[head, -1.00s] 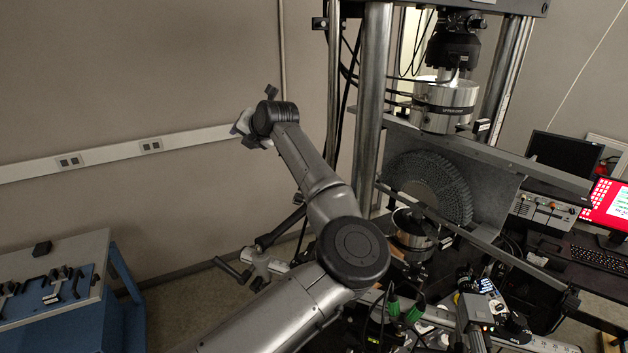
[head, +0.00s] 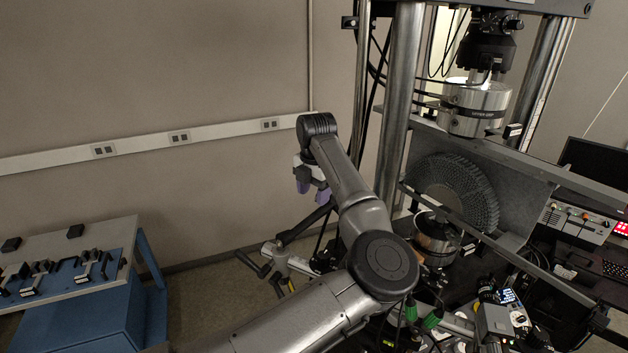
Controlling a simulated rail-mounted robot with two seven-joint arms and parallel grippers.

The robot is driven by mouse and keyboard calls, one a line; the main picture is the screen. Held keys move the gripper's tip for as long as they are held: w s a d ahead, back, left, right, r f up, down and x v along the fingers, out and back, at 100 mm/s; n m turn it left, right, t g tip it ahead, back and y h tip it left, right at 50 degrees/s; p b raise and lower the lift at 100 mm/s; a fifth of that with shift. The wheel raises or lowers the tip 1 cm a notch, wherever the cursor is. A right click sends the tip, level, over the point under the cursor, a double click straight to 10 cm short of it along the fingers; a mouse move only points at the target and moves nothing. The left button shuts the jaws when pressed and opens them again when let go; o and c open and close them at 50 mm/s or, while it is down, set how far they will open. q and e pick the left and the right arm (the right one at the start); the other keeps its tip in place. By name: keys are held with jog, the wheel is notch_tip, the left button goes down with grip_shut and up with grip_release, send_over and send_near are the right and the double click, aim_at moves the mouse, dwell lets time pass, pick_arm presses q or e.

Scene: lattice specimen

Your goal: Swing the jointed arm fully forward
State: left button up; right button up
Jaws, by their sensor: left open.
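A dark jointed arm (head: 305,226) runs down and left from beside the test frame's column to a joint with a crank-like handle (head: 252,264). I take this to be the task's arm; its far end is hidden behind my left arm. My left gripper (head: 313,191) points downward, its purple-padded fingers apart and empty. In the picture the fingers sit just above the upper end of the dark arm. I cannot tell whether they touch it. My right gripper is not in view.
A testing frame with steel columns (head: 402,100) and a round metal grip (head: 474,108) stands at right. A toothed grey disc (head: 455,192) sits below it. The floor between is clear.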

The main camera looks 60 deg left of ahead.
aim_at(312, 215)
pick_arm(q)
jog(key=f+p, duration=0.1)
jog(key=f, duration=0.3)
jog(key=f+p, duration=0.1)
jog(key=f, duration=0.3)
jog(key=shift+s+a+f, duration=0.1)
jog(key=shift+a+f, duration=0.05)
jog(key=shift+a, duration=0.05)
jog(key=shift+f+p, duration=0.45)
jog(key=shift+f, duration=0.75)
grip_shut()
